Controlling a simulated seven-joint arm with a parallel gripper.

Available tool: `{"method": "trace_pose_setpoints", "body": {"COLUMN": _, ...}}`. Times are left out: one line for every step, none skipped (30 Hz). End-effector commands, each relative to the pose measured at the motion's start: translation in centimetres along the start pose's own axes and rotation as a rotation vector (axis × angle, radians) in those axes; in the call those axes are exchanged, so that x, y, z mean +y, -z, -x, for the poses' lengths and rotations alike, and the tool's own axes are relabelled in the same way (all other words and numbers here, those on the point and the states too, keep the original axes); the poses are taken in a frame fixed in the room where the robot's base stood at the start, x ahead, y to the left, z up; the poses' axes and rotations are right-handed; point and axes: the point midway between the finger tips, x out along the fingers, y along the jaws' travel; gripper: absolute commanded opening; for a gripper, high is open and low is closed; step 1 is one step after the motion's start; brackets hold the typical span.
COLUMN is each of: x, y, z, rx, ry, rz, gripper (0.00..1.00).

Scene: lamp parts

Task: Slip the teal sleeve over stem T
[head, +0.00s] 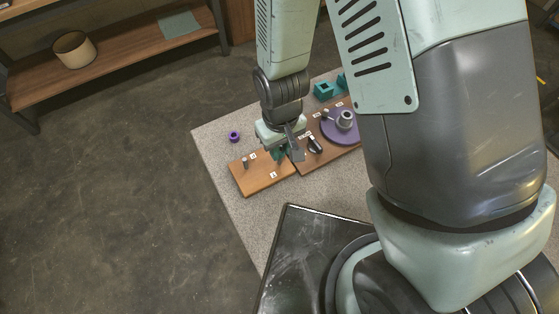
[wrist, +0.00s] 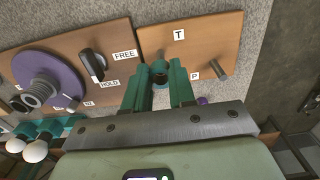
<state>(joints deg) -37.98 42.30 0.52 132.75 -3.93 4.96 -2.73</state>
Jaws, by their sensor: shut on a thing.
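My gripper (wrist: 160,88) is shut on the teal sleeve (wrist: 160,70), which shows only in part between the two teal fingers. In the head view my gripper (head: 283,155) is low over the right part of a small wooden board (head: 262,180). The T label (wrist: 178,34) lies on this board just beyond the fingers. A bare grey stem (wrist: 220,68) stands beside the P label (wrist: 195,76), to the right of my fingers.
A second board carries a purple disc (head: 335,131) with a grey socket, and a black lever (wrist: 92,64) between FREE and HOLD labels. A purple ring (head: 234,137) lies on the speckled table. Teal blocks (head: 324,91) stand at the back, and white bulbs (wrist: 36,151) show at lower left.

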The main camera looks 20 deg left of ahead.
Motion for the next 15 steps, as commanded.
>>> {"method": "trace_pose_setpoints", "body": {"x": 0.0, "y": -0.1, "z": -0.4, "rx": -0.002, "ry": 0.000, "rz": 0.000, "gripper": 0.00}}
{"method": "trace_pose_setpoints", "body": {"x": 0.0, "y": -0.1, "z": -0.6, "rx": -0.003, "ry": 0.000, "rz": 0.000, "gripper": 0.00}}
{"method": "trace_pose_setpoints", "body": {"x": 0.0, "y": -0.1, "z": -0.8, "rx": -0.003, "ry": 0.000, "rz": 0.000, "gripper": 0.00}}
{"method": "trace_pose_setpoints", "body": {"x": 0.0, "y": 0.0, "z": -1.0, "rx": -0.002, "ry": 0.000, "rz": 0.000, "gripper": 0.00}}
{"method": "trace_pose_setpoints", "body": {"x": 0.0, "y": 0.0, "z": -1.1, "rx": -0.001, "ry": 0.000, "rz": 0.000, "gripper": 0.00}}
{"method": "trace_pose_setpoints", "body": {"x": 0.0, "y": 0.0, "z": -1.4, "rx": -0.001, "ry": 0.000, "rz": 0.000, "gripper": 0.00}}
{"method": "trace_pose_setpoints", "body": {"x": 0.0, "y": 0.0, "z": -1.6, "rx": -0.001, "ry": 0.000, "rz": 0.000, "gripper": 0.00}}
{"method": "trace_pose_setpoints", "body": {"x": 0.0, "y": 0.0, "z": -1.7, "rx": -0.001, "ry": 0.000, "rz": 0.000, "gripper": 0.00}}
{"method": "trace_pose_setpoints", "body": {"x": 0.0, "y": 0.0, "z": -1.9, "rx": -0.001, "ry": 0.000, "rz": 0.000, "gripper": 0.00}}
{"method": "trace_pose_setpoints", "body": {"x": 0.0, "y": 0.0, "z": -2.0, "rx": -0.001, "ry": 0.000, "rz": 0.000, "gripper": 0.00}}
{"method": "trace_pose_setpoints", "body": {"x": 0.0, "y": 0.0, "z": -2.1, "rx": -0.001, "ry": 0.000, "rz": 0.000, "gripper": 0.00}}
{"method": "trace_pose_setpoints", "body": {"x": 0.0, "y": 0.0, "z": -2.2, "rx": 0.000, "ry": 0.000, "rz": 0.000, "gripper": 0.00}}
{"method": "trace_pose_setpoints", "body": {"x": 0.0, "y": 0.0, "z": -2.3, "rx": 0.000, "ry": 0.000, "rz": 0.000, "gripper": 0.00}}
{"method": "trace_pose_setpoints", "body": {"x": 0.0, "y": 0.0, "z": -2.4, "rx": 0.000, "ry": 0.000, "rz": 0.000, "gripper": 0.00}}
{"method": "trace_pose_setpoints", "body": {"x": 0.0, "y": 0.0, "z": -2.4, "rx": 0.000, "ry": 0.000, "rz": 0.000, "gripper": 0.00}}
